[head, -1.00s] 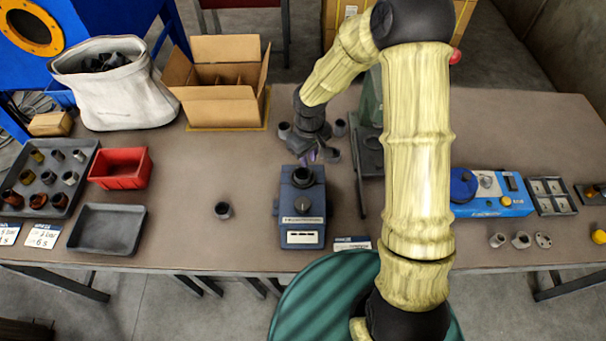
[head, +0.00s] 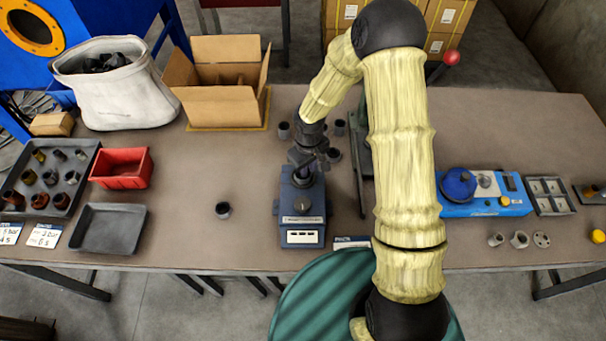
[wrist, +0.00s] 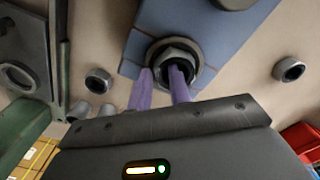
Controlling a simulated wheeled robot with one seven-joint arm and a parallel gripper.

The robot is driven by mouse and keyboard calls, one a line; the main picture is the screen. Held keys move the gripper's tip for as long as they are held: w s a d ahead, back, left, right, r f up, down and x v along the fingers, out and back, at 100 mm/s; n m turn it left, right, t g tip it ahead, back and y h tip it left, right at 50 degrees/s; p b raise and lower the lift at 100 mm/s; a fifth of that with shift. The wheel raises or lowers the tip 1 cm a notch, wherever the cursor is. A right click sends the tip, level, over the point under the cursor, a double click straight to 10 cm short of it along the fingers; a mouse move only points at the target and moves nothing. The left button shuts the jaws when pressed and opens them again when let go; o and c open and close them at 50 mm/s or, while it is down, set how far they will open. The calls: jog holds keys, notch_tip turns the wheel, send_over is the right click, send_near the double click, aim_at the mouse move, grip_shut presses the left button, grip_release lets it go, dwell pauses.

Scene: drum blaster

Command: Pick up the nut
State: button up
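A grey hex nut (wrist: 178,58) sits in the round dark socket (wrist: 160,48) on top of a blue device, seen in the wrist view. The blue device (head: 301,208) stands near the table's front edge in the head view, where my arm hides the nut. My gripper (wrist: 161,72) is low over the socket with its two purple fingers apart. The right fingertip overlaps the nut's hole and the left one is beside the nut's outer side. I cannot tell whether either finger touches it.
A dark cup-shaped part (head: 223,210) stands left of the device, and several similar parts (head: 284,130) stand behind it. A green stand (head: 363,150) is close on the right. A red bin (head: 121,168) and grey tray (head: 107,228) are left.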

grip_shut()
jog(key=shift+r, duration=0.1)
notch_tip(320, 180, up, 10)
dwell(0.6)
